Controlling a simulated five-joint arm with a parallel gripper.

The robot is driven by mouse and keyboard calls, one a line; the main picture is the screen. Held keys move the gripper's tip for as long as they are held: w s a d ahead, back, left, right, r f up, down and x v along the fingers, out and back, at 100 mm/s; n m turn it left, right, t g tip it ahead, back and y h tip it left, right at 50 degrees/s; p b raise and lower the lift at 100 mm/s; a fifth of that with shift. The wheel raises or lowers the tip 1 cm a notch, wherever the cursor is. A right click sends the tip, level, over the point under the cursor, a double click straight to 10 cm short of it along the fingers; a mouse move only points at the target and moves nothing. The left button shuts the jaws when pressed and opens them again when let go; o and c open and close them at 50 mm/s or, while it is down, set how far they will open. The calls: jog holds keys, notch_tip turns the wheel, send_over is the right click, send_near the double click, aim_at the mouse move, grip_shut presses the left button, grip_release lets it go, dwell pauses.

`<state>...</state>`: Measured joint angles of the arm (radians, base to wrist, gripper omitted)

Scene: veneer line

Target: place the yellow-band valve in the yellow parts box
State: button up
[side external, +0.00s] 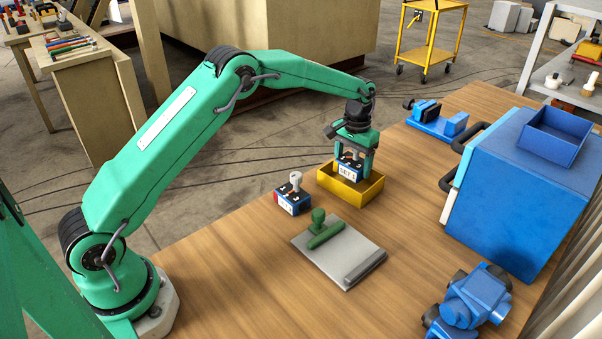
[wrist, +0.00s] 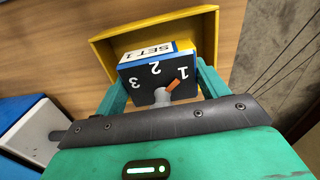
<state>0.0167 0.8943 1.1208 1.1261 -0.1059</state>
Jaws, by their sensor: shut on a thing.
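My gripper (side external: 352,172) is shut on a small blue valve block (side external: 349,168) with a white "SET" label. In the wrist view the held valve (wrist: 158,72) shows a black face numbered 1, 2, 3, a grey knob with an orange pointer, and a yellow patch beside the label. The yellow parts box (side external: 370,192) is open-topped and lies directly below my gripper; it also shows in the wrist view (wrist: 205,35). The valve is upright within the box's outline, at or just above its rim. I cannot tell whether it touches the floor, which is hidden.
Another blue valve (side external: 293,201) with a red band and pale knob stands left of the box. A grey plate (side external: 338,252) with a green handled tool lies in front. A blue vice (side external: 436,120) and a large blue case (side external: 520,195) stand right. Bare wood (side external: 235,265) lies front left.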

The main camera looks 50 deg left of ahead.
aim_at(351, 173)
jog(key=shift+f, duration=1.95)
jog(key=shift+f, duration=0.1)
jog(key=o, duration=1.3)
jog(key=shift+f, duration=0.1)
jog(key=shift+c, duration=0.2)
notch_tip(351, 173, up, 11)
jog(key=shift+r, duration=0.7)
